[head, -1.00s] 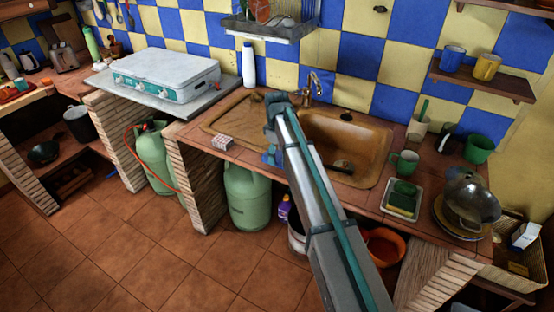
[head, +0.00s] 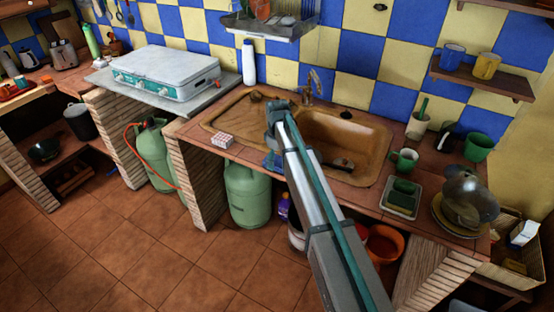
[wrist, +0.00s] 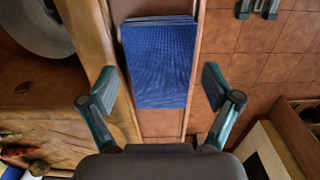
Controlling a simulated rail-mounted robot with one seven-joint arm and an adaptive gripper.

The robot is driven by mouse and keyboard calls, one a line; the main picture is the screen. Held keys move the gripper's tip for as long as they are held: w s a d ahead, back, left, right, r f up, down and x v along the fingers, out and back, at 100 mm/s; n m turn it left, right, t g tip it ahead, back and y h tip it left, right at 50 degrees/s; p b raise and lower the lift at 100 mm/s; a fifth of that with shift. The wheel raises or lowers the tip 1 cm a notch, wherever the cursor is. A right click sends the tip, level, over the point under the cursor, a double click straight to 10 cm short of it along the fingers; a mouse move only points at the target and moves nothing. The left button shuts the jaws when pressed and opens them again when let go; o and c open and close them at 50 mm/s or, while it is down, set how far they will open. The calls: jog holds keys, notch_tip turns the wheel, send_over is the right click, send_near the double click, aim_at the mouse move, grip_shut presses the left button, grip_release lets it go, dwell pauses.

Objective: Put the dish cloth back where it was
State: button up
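The dish cloth (wrist: 160,60) is a folded blue cloth lying on the strip of counter along the front edge in the wrist view. In the head view a small blue part of it (head: 271,161) shows beside my arm at the counter's front. My gripper (wrist: 159,82) is open, with one finger on each side of the cloth and a gap between each finger and the cloth. In the head view my arm hides the gripper and most of the cloth.
The brown sink (head: 365,140) lies behind and right of my arm. A small pink-and-white box (head: 222,141) sits to the left on the counter. A green mug (head: 404,161) and a sponge tray (head: 401,204) stand to the right. A green gas cylinder (head: 247,195) is below.

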aim_at(277, 160)
jog(key=shift+r, duration=0.1)
notch_tip(277, 160, up, 12)
jog(key=b, duration=0.2)
dwell(0.5)
